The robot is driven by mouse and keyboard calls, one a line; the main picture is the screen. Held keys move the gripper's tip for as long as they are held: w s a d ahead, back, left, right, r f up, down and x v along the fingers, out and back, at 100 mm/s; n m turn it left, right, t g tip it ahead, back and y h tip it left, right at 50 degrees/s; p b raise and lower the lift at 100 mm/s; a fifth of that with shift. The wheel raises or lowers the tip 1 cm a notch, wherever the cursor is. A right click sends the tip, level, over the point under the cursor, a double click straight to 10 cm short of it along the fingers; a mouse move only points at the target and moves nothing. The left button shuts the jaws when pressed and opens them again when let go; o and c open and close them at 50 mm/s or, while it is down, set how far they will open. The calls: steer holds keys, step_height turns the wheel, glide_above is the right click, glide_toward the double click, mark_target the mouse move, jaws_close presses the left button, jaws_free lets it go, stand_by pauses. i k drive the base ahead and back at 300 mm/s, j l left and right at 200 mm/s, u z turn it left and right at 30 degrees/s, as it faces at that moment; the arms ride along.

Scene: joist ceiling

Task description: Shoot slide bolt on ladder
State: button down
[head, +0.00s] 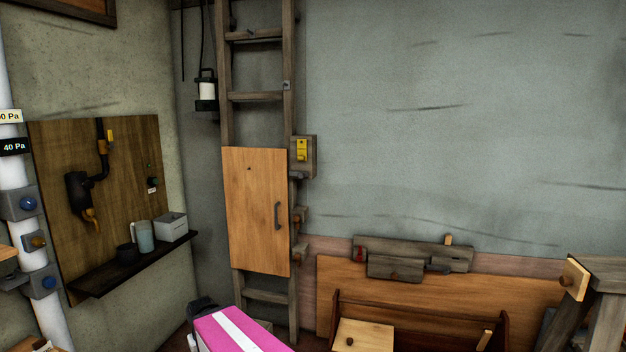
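A dark wooden ladder (288,118) stands against the wall, left of the middle in the head view. A light wooden door panel (255,215) with a dark vertical handle covers part of its lower half. Small brown fittings (300,215) sit on the ladder's right rail beside the door. Higher up, a grey box with a yellow part (302,150) is fixed by the same rail. I cannot tell which of these is the slide bolt, or how the bolt stands. I cannot make out my gripper in this view.
A dark shelf (130,268) with a mug, jug and box juts from the left wall. A lantern (206,90) hangs left of the ladder. A wooden board with grey slats (415,258) and wooden furniture stand at lower right. A pink, white-striped shape fills the bottom foreground.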

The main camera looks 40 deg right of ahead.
mark_target(300, 175)
steer(key=l+z, duration=0.15)
steer(key=z, duration=0.95)
steer(key=i+j, duration=0.05)
